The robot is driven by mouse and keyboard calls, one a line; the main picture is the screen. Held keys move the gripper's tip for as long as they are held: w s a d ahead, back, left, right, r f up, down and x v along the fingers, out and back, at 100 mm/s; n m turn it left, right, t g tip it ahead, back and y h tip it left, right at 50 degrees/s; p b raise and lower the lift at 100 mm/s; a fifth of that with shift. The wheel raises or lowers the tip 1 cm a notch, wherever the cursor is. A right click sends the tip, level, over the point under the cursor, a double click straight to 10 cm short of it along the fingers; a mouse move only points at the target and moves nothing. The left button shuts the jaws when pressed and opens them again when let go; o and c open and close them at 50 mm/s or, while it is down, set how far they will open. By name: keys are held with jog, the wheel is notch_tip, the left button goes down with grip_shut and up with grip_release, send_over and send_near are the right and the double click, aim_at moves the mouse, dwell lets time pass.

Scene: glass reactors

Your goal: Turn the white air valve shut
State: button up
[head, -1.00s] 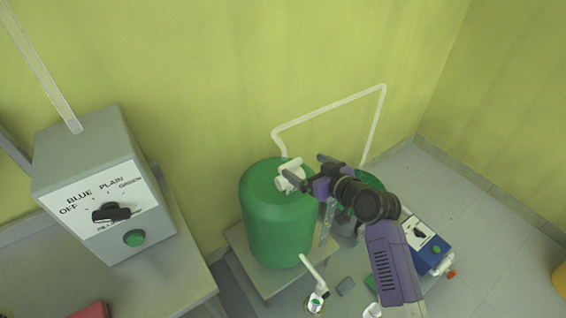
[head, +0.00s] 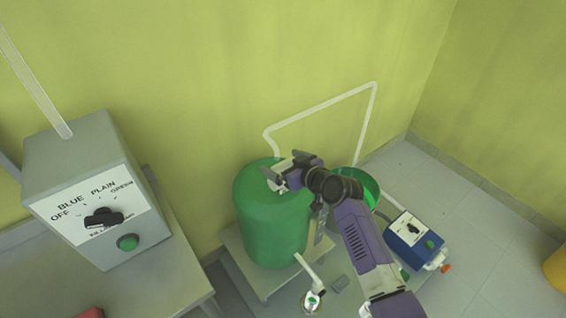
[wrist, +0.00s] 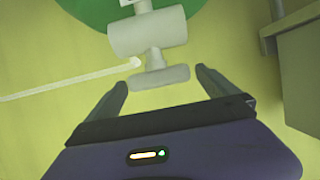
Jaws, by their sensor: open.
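The white air valve (wrist: 150,38) sits on top of the green tank (head: 262,225). In the wrist view its body is a thick white cylinder, with a short stem leading to a white crossbar handle (wrist: 160,77). My gripper (wrist: 162,82) is open, with one finger on each side of the handle and a gap visible at both sides. In the head view my gripper (head: 277,168) is at the top of the tank and covers much of the valve.
A white pipe (head: 320,108) rises from behind the tank and bends down on the right. A grey switch box (head: 80,165) stands on the left bench.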

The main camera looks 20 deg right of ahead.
jog(key=c, duration=1.4)
jog(key=shift+o, duration=0.2)
